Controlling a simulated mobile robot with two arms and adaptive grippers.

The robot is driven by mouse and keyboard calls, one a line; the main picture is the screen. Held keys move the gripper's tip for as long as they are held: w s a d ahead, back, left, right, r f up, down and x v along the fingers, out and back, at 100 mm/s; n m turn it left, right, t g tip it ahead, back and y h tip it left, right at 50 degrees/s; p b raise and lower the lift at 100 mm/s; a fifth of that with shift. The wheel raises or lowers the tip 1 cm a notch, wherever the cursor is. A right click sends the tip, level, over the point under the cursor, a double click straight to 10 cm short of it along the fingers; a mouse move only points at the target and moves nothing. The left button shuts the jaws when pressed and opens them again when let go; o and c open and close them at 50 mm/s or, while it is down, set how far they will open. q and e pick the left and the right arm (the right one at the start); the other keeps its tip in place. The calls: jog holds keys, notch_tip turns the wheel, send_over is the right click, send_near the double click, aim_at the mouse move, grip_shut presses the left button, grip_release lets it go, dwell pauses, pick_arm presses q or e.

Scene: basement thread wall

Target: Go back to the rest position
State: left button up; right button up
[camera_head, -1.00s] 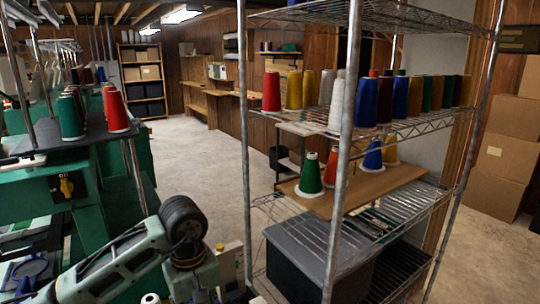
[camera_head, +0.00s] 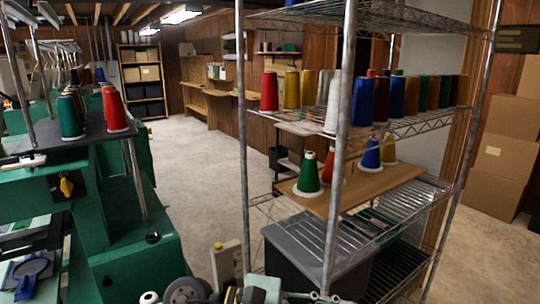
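Neither gripper is in view. Only dark and grey-green links of my own arm show at the bottom edge, low in front of the shelf. Thread cones stand upright on the wire shelving unit (camera_head: 335,155) at the right. The upper shelf holds a row with a red cone (camera_head: 269,92), a yellow cone (camera_head: 291,90) and a blue cone (camera_head: 362,101). Below, a green cone (camera_head: 308,174) stands on a brown board (camera_head: 378,186), with red, blue and yellow cones behind it, partly hidden by the shelf post.
A green machine (camera_head: 140,260) stands at the left, with a green cone (camera_head: 70,117) and a red cone (camera_head: 115,109) on its dark top. A dark grey bin (camera_head: 300,250) sits low in the shelving. Cardboard boxes (camera_head: 497,160) stack at the right. The concrete floor (camera_head: 190,165) between is open.

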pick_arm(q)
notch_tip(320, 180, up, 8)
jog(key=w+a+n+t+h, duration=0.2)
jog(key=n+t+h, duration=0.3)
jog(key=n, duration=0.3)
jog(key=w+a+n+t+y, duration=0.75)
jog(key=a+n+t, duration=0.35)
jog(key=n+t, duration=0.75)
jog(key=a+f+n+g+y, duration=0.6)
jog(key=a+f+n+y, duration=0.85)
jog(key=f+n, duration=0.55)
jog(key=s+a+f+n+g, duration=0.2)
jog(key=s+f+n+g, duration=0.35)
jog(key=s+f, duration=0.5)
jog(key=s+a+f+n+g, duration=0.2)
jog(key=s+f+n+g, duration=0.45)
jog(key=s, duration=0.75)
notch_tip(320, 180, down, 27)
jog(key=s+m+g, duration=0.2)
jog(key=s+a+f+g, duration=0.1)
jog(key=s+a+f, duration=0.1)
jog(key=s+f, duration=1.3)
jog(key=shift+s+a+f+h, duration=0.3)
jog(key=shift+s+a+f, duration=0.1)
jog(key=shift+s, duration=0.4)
